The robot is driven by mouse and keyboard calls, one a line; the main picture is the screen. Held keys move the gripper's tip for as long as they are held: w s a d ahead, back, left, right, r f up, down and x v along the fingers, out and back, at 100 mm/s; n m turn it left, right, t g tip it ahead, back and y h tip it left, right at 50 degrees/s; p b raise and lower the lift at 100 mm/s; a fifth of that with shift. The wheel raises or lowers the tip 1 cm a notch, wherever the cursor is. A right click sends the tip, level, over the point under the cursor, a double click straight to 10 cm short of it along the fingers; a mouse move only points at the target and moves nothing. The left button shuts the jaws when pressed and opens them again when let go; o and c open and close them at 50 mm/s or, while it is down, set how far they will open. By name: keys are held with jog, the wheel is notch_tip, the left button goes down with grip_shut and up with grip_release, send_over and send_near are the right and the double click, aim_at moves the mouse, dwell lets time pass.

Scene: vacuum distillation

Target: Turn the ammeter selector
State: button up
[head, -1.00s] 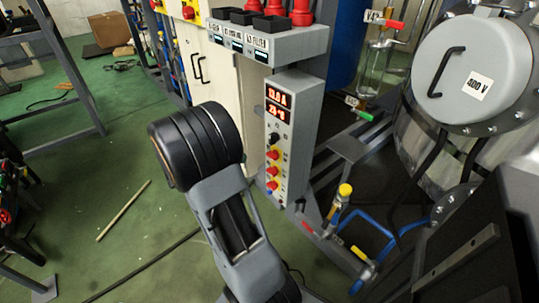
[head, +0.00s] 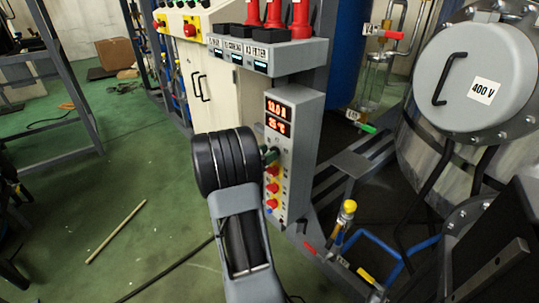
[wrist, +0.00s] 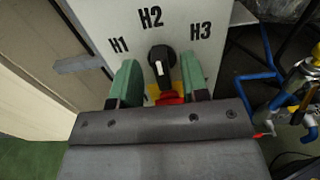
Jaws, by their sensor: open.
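The ammeter selector is a black round knob (wrist: 161,62) with a white mark, on a grey panel (head: 299,150) under the labels H1, H2 and H3. In the wrist view my gripper (wrist: 159,82) is open, with one green finger pad on each side of the knob and a visible gap to each. Whether the tips reach as deep as the knob, I cannot tell. In the head view my gripper (head: 268,155) is at the panel's left front and hides the knob. Red lit displays (head: 278,117) show above it.
A shelf (head: 270,57) with red-topped parts overhangs the panel. A cream cabinet (head: 212,95) stands to the left, and blue pipes (head: 385,250) and a steel vessel (head: 470,80) to the right.

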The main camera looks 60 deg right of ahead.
jog(key=shift+s+d, duration=0.2)
jog(key=shift+d, duration=0.5)
grip_shut()
